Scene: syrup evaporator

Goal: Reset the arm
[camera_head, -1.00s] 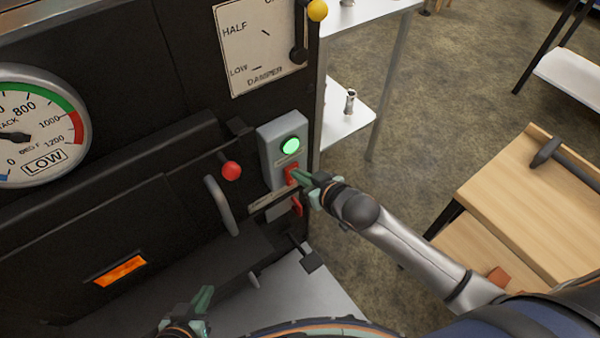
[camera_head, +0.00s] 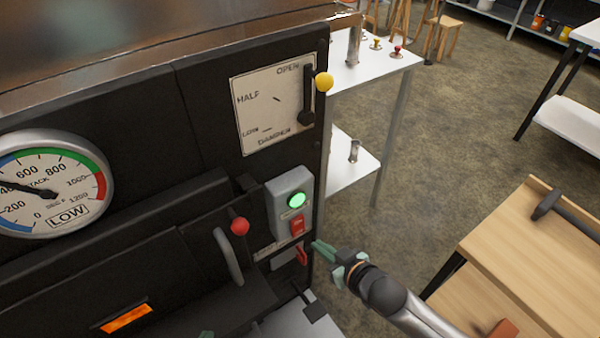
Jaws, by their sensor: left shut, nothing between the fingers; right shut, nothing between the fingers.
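My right gripper (camera_head: 317,246) is shut and empty. Its green fingertips are just right of the grey control box (camera_head: 274,205), in front of the evaporator's right edge, apart from the red switch (camera_head: 297,225). The box's green lamp (camera_head: 296,200) is lit. A small red lever (camera_head: 302,254) sits below the box, close to the left of the fingertips. Of my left gripper (camera_head: 207,334) only a green tip shows at the bottom edge; the rest is out of frame.
The damper lever with its yellow knob (camera_head: 324,82) points up at OPEN. A white shelf (camera_head: 345,165) and wooden table (camera_head: 530,235) stand right, with open floor between.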

